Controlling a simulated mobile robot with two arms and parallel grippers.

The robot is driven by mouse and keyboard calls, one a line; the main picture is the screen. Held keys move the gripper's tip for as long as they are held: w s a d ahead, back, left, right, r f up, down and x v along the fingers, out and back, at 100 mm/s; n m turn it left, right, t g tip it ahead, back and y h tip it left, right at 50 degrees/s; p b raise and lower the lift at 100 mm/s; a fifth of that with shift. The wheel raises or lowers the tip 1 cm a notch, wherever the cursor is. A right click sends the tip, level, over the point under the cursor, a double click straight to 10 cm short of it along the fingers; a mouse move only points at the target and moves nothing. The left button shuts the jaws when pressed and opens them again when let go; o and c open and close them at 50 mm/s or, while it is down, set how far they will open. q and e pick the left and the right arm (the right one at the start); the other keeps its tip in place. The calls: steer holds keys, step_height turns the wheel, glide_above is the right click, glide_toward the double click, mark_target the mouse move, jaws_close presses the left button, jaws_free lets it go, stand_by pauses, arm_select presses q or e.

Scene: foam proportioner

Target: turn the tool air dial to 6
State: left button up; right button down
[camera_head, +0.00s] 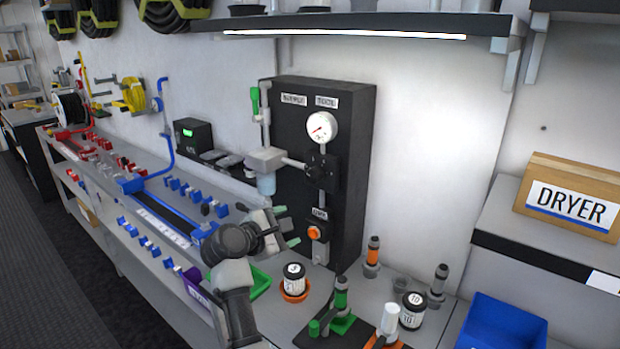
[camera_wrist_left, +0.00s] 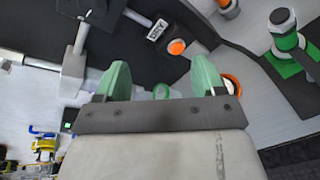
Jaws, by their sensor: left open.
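A round white gauge (camera_head: 321,127) with a red needle sits below the TOOL label (camera_head: 326,102) on a black upright panel (camera_head: 353,125). Its scale is too small to read. A black regulator body (camera_head: 322,170) is below the gauge. Lower on the panel is an orange knob (camera_head: 314,232) under a small label; the knob also shows in the wrist view (camera_wrist_left: 177,47). My left gripper (camera_head: 287,226) is open and empty, left of the orange knob and apart from it. Its green fingers (camera_wrist_left: 162,75) are spread in the wrist view. My right gripper is not in view.
A grey filter with a clear bowl (camera_head: 266,182) juts from the panel's left side. A black-and-white jar (camera_head: 294,279) in an orange dish and a green-based fixture (camera_head: 341,298) stand on the bench below. A shelf (camera_head: 370,24) overhangs the panel. The wall right of the panel is clear.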

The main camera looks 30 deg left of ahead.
mark_target(312, 177)
arm_select(q)
steer(key=w+a+r+n+t, duration=0.3)
steer(key=r+n, duration=0.3)
steer(key=n, duration=0.1)
steer(key=w, duration=0.3)
steer(key=w+p, duration=0.1)
steer(key=w, duration=0.2)
steer(key=w+d+p, duration=0.1)
steer(key=w, duration=0.2)
steer(key=shift+w+r, duration=0.15)
steer(key=shift+w, duration=0.75)
steer(key=c, duration=0.9)
steer(key=shift+m, duration=0.3)
